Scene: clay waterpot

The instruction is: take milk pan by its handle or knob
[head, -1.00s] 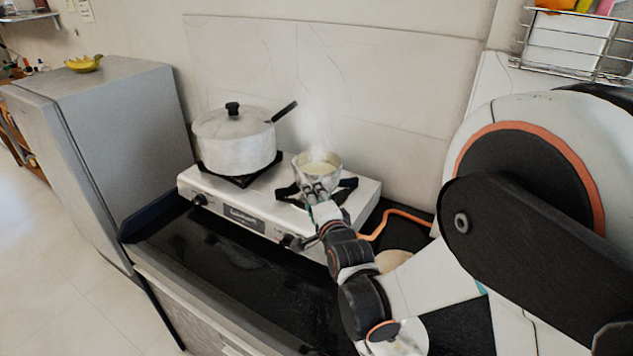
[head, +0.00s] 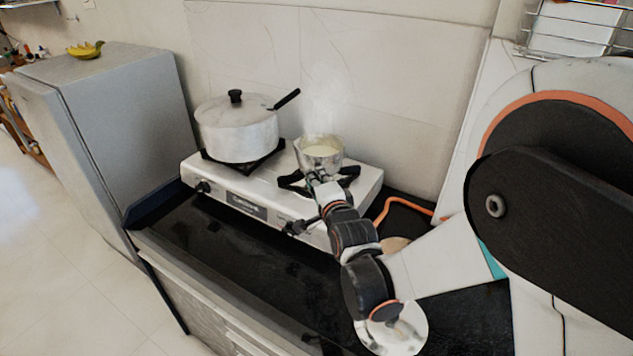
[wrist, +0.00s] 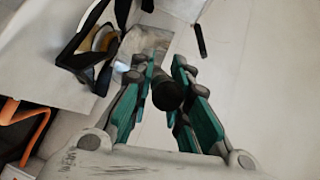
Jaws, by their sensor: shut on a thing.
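The milk pan (head: 320,160) is a small silvery pan with pale, milk-like liquid and faint steam above it. It is at the right burner (head: 349,173) of the stove, seemingly a little above the grate; a gap is hard to make out. My gripper (head: 318,179) is at its near side. In the wrist view, the dark rounded end of the handle (wrist: 168,95) lies between the teal-backed fingers of my gripper (wrist: 162,82), which is shut on it. The pan's metal side (wrist: 146,46) shows beyond the fingertips. Most of the handle is hidden in the head view.
The stove (head: 225,187) sits on a black counter (head: 215,245) against the wall. An orange hose (head: 388,206) runs at right. The front counter is clear.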

